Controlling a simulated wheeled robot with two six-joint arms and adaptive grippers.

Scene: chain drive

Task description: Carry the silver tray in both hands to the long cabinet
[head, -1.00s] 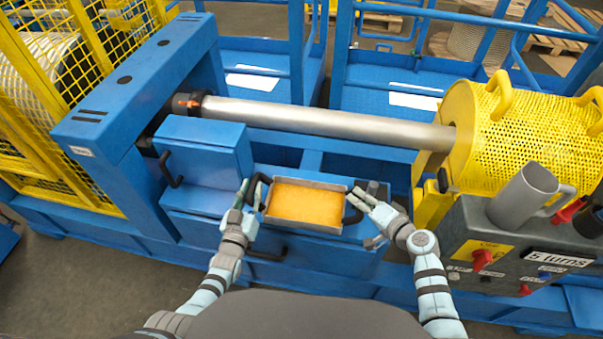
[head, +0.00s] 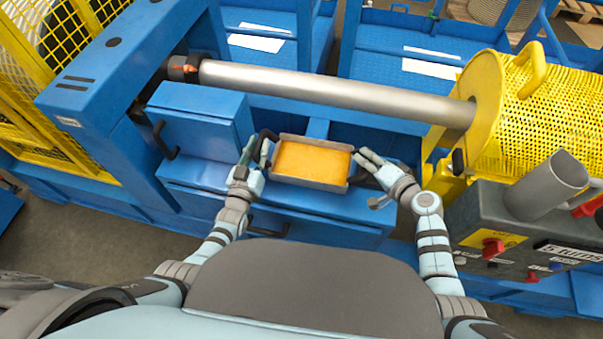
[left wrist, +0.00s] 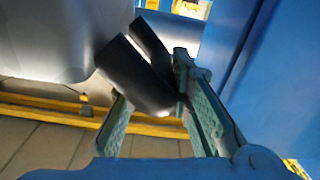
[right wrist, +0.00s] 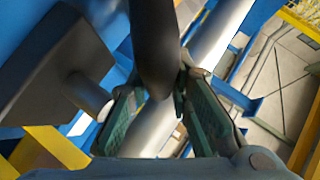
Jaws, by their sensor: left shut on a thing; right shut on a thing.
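The silver tray (head: 311,183) is in the middle of the head view, with an orange-yellow inside and a dark handle at each end. It appears over the blue machine's front; whether it touches the surface below I cannot tell. My left gripper (head: 256,158) is shut on the tray's left handle (head: 267,140). In the left wrist view that handle (left wrist: 140,75) lies between the fingers (left wrist: 155,105). My right gripper (head: 364,168) is shut on the tray's right handle. In the right wrist view this dark handle (right wrist: 155,45) passes between the fingers (right wrist: 155,100).
A blue box (head: 195,118) with a black handle stands left of the tray. A long metal roller (head: 335,92) runs behind it.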

